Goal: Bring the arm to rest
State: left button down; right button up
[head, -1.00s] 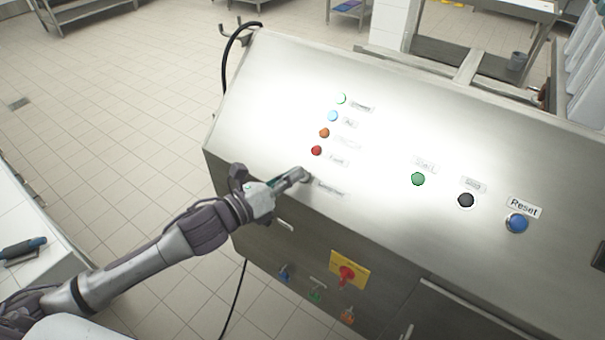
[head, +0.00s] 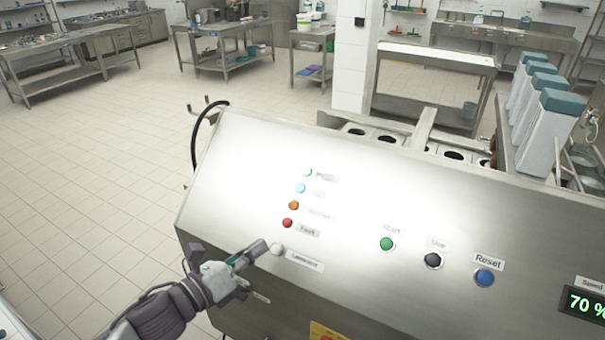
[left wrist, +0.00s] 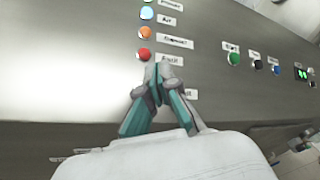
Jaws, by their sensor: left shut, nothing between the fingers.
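My left gripper (head: 254,252) reaches in from the lower left, in front of the sloped metal control panel (head: 240,165). Its fingers are shut, with nothing between them. In the head view the fingertips are just left of a white button (head: 277,249) with a label that seems to read Lamptest. In the left wrist view the closed fingers (left wrist: 158,70) point at the panel, just beneath the red light (left wrist: 144,55). I cannot tell whether the fingertips touch the panel. My right gripper is in neither view.
The panel carries a green start button (head: 387,244), a black stop button (head: 433,260), a blue reset button (head: 485,277) and a speed display (head: 585,304) showing 70 %. A black cable (head: 196,135) loops at its left edge. The tiled floor (head: 90,170) at left is clear.

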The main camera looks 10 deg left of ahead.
pick_arm(q)
jog(key=s+a+f+n+g+y, duration=0.2)
jog(key=s+f+n+y, duration=0.3)
jog(key=n, duration=0.6)
jog(key=s+a+f+n+g+y, duration=0.25)
jog(key=f+n, duration=0.35)
jog(key=n, duration=0.4)
jog(key=s+f+n+g+y, duration=0.1)
jog(key=s+f+n+g, duration=0.2)
jog(key=s+n, duration=0.45)
jog(key=s+f+n+g+y, duration=0.1)
jog(key=s+f+n+g, duration=0.4)
jog(key=s, duration=0.4)
notch_tip(320, 180, down, 27)
jog(key=b, duration=0.4)
jog(key=s+a+f+g+b, duration=0.1)
jog(key=s+a+f+b, duration=0.1)
jog(key=s+f, duration=1.5)
notch_tip(320, 180, down, 4)
jog(key=shift+s+a+r+b, duration=0.15)
jog(key=shift+s+a+b, duration=0.25)
jog(key=shift+a, duration=0.2)
